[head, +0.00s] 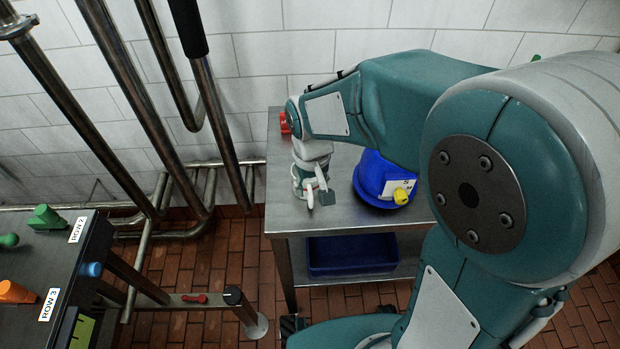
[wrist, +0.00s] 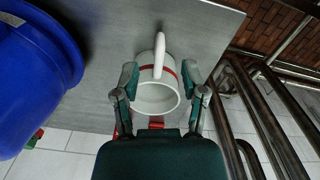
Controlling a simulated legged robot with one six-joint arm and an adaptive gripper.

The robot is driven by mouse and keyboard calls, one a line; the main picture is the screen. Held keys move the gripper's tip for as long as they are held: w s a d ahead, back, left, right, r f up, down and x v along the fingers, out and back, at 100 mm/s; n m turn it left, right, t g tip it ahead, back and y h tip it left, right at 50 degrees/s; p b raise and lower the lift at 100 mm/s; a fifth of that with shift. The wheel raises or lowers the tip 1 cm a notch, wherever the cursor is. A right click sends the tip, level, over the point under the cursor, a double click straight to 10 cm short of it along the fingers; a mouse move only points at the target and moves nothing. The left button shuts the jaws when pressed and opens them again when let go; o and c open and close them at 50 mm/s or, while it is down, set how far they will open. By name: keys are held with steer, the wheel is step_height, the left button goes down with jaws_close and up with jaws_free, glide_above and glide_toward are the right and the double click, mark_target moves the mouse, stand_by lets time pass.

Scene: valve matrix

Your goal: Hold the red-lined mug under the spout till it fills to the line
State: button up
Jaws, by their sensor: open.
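The white mug with a red line (wrist: 158,97) stands on the metal table in the wrist view, its handle pointing up in the picture. My gripper (wrist: 160,75) is open, with one finger on each side of the mug; I cannot tell whether they touch it. In the head view my gripper (head: 312,190) is low over the table's left part, and the mug is mostly hidden by it. A blue container (head: 371,172) with a yellow spout (head: 401,197) and a white label stands to the right on the same table. The container also shows in the wrist view (wrist: 30,85).
The metal table (head: 340,215) has a lower shelf with a blue bin (head: 350,255). A small red object (head: 285,122) lies at the table's back left. Steel pipes (head: 130,90) and a panel with coloured knobs (head: 45,255) stand to the left.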

mark_target(311, 197)
steer(key=f, duration=0.2)
steer(key=shift+a+f, duration=0.25)
steer(key=shift+f, duration=0.1)
steer(key=f, duration=0.4)
steer(key=shift+d+f, duration=0.25)
steer(key=shift+d, duration=0.05)
steer(key=shift+a, duration=0.1)
steer(key=shift+a, duration=0.1)
jaws_close()
